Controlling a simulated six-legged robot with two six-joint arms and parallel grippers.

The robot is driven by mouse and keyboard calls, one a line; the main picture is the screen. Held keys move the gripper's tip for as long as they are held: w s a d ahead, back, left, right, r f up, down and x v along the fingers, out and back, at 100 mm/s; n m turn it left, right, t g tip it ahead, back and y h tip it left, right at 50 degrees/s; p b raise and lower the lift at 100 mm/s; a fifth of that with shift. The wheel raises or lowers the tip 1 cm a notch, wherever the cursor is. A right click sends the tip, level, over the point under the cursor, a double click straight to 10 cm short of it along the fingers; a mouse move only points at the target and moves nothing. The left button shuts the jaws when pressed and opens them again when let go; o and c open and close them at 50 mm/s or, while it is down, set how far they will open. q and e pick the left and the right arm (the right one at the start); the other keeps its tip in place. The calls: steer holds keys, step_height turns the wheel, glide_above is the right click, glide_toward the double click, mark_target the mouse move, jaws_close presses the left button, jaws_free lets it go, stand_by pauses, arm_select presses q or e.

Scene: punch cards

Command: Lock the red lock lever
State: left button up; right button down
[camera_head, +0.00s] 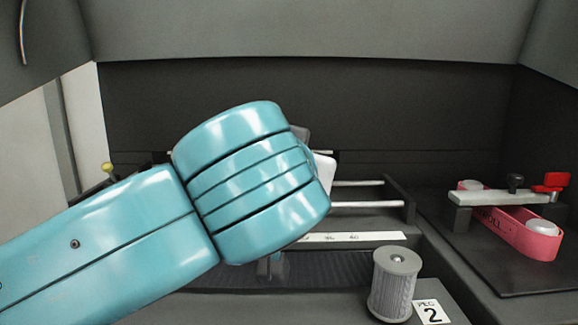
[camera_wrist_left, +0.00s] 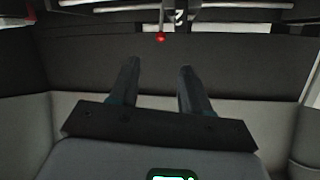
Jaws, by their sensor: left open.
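A red lever (camera_head: 552,182) sits at the far right in the head view, at the right end of a pale grey bar (camera_head: 500,197). A small red tip (camera_wrist_left: 161,39) on a short dark stalk shows in the left wrist view; I cannot tell whether it belongs to that lever. My left gripper (camera_wrist_left: 157,66) is open and empty in the left wrist view, its two dark fingers apart, with the red tip seen beyond and between them. In the head view my teal left arm hides most of that gripper. My right gripper is not in view.
A pink strip (camera_head: 527,238) with white rolls runs under the bar. A grey ribbed spool (camera_head: 394,285) stands beside a "PEG 2" label (camera_head: 431,312). Metal rods (camera_head: 365,204) and a white marked strip (camera_head: 352,237) lie behind my arm. A yellow knob (camera_head: 108,168) is at left.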

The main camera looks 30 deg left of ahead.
arm_select(q)
steer(key=v, duration=0.3)
steer(key=shift+s, duration=0.2)
steer(key=shift+d, duration=0.1)
stand_by(0.3)
